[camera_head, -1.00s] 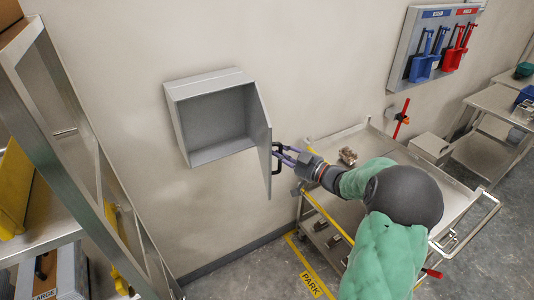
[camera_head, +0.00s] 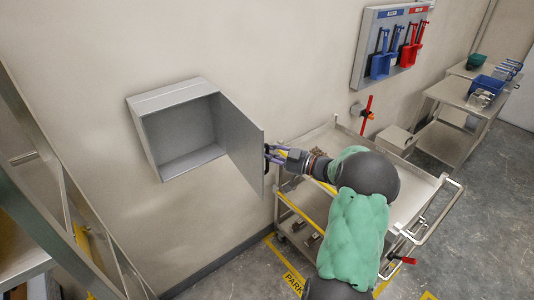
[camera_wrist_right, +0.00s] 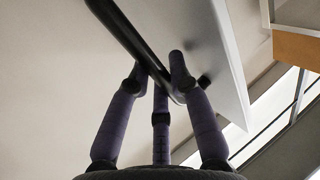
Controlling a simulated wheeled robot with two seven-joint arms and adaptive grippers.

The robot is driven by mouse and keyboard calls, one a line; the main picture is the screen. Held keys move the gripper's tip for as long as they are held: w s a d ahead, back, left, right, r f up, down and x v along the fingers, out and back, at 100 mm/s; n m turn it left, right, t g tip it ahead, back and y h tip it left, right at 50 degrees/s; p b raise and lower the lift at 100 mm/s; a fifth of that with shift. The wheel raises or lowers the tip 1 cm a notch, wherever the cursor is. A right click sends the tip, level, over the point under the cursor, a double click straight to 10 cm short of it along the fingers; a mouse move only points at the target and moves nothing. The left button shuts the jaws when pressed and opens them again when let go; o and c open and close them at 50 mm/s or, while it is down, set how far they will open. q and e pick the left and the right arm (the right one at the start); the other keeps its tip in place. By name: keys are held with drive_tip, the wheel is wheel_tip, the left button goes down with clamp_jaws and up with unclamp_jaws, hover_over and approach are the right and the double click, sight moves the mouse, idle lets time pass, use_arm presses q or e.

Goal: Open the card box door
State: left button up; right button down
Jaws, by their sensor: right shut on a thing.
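The grey card box (camera_head: 150,106) is fixed to the wall in the head view, and its inside looks empty. Its door (camera_head: 240,142) is hinged on the right side and stands wide open, swung out from the box. A black handle (camera_head: 267,158) is on the door's outer face, and it also shows in the right wrist view (camera_wrist_right: 118,28). My right gripper (camera_head: 277,155) is shut on the handle, and its purple fingers (camera_wrist_right: 160,80) close around the bar in the wrist view. My left gripper is not in view.
A steel cart (camera_head: 422,190) stands right of the door, beneath my right arm. A metal rack (camera_head: 50,165) is at the left. A tool board (camera_head: 360,62) with blue and red scoops hangs on the wall.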

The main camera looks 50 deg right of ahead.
drive_tip(key=shift+r, duration=0.25)
drive_tip(key=c, duration=1.4)
unclamp_jaws()
drive_tip(key=shift+w+f, duration=0.1)
drive_tip(key=v, duration=1.2)
